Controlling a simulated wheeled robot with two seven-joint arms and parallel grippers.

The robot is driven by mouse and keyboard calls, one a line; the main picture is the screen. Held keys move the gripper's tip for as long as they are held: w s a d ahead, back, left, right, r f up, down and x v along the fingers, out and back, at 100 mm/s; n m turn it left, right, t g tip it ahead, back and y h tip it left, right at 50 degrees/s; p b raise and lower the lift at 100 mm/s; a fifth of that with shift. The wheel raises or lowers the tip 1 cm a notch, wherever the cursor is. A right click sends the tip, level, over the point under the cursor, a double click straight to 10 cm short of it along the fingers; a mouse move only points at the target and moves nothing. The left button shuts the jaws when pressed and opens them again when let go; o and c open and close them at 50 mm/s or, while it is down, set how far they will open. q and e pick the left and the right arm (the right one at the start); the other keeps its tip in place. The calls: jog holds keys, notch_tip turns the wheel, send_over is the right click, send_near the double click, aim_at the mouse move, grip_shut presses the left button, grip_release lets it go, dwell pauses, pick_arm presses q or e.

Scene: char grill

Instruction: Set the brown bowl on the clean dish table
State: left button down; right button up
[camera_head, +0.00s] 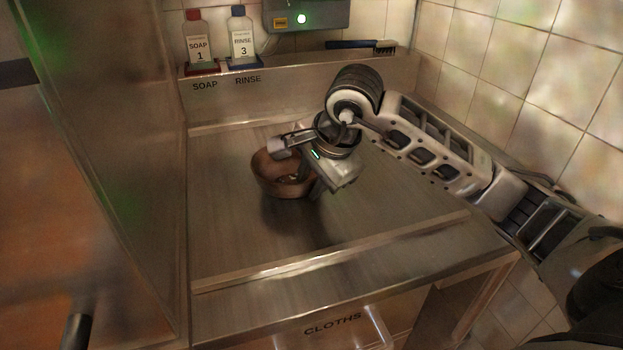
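The brown bowl (270,181) is upright over the middle-left of the steel dish table (400,225). My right gripper (303,183) reaches in from the right and is at the bowl's right side. One finger appears to be over or inside the rim, and the wrist hides part of the bowl's right edge. I cannot tell whether the fingers are closed on the rim. A dark shadow lies under and in front of the bowl, and I cannot tell whether its base touches the table. My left gripper is not in view.
A soap bottle (199,45) and a rinse bottle (242,40) stand on the back ledge, with a brush (362,45) to their right. A tall steel panel (120,150) bounds the table on the left. The table's front and right areas are clear.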

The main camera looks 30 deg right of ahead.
jog(key=shift+r, duration=0.25)
jog(key=v, duration=1.2)
jog(key=shift+p, duration=0.35)
jog(key=shift+f, duration=0.1)
